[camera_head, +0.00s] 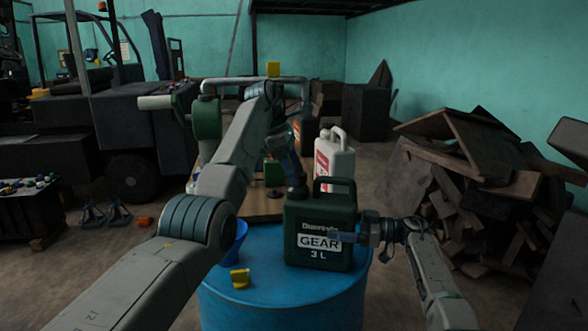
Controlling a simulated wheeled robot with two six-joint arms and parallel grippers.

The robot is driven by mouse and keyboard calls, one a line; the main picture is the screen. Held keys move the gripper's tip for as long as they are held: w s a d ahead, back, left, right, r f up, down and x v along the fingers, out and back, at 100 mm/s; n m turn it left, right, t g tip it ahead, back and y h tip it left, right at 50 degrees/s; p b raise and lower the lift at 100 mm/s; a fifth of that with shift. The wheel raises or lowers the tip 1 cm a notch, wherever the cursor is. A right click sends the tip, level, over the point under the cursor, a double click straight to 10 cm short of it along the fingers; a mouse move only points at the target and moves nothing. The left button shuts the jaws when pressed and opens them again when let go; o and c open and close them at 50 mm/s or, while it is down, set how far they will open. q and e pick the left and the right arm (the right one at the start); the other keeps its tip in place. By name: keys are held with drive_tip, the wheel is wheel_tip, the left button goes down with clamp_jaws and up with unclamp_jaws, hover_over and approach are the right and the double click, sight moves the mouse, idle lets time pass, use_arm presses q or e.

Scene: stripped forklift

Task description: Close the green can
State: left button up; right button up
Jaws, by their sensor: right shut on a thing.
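The green can (318,258), labelled GEAR 3 L, stands upright on the blue drum (282,303). Its handle is at the top right, and a dark neck or cap (297,191) shows at its top left. My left gripper (293,179) points down from above, right over that neck. Its fingers are dark and partly hidden by my arm, so I cannot tell whether they hold a cap or touch the neck. My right gripper (346,236) comes from the right and is shut on the green can's right side, with one finger across the front by the label.
A blue funnel (237,236) is partly behind my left arm. A small yellow object (240,278) lies on the drum's front left. A white jug (335,160) stands behind the can. A wood scrap pile (470,190) is at right; a forklift (100,120) is at left.

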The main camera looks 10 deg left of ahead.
use_arm(q)
drive_tip(key=shift+r, duration=0.1)
drive_tip(key=shift+r, duration=2.15)
drive_tip(key=shift+o, duration=0.2)
drive_tip(key=o, duration=0.5)
drive_tip(key=shift+r, duration=0.15)
drive_tip(key=shift+v, duration=1.35)
drive_tip(key=a, duration=1.2)
drive_tip(key=shift+s, duration=0.4)
